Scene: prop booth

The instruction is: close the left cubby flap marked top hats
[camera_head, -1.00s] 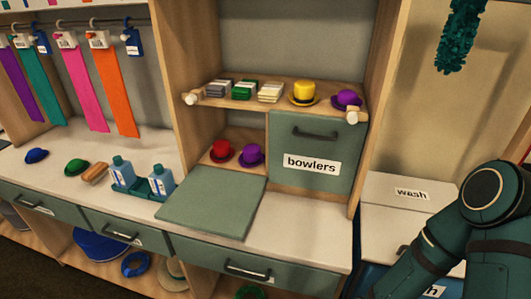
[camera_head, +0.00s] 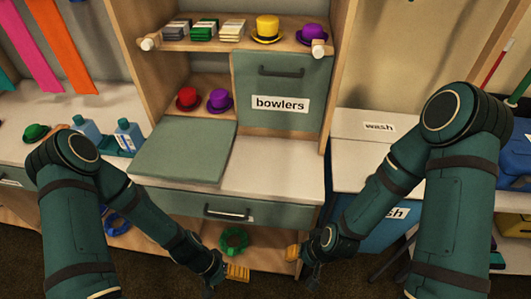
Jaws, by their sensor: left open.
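The left cubby flap (camera_head: 185,150) is a grey-green panel. It is open, folded down flat over the counter below its cubby, and no label shows on its upward side. A red hat (camera_head: 188,98) and a purple hat (camera_head: 219,100) sit in the open left cubby. The right cubby flap (camera_head: 285,90), marked bowlers, stands upright and shut. My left gripper (camera_head: 228,274) is open, low in front of the drawers and well below the flap, touching nothing I can see. My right gripper (camera_head: 303,262) is low to its right; its fingers are too small and dark to judge.
The shelf (camera_head: 209,46) above holds folded cloths, a yellow hat (camera_head: 268,29) and a purple hat (camera_head: 312,35). Blue bottles (camera_head: 128,136) stand on the counter left of the flap. The counter (camera_head: 270,170) right of the flap is clear. A wash bin (camera_head: 365,128) stands at the right.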

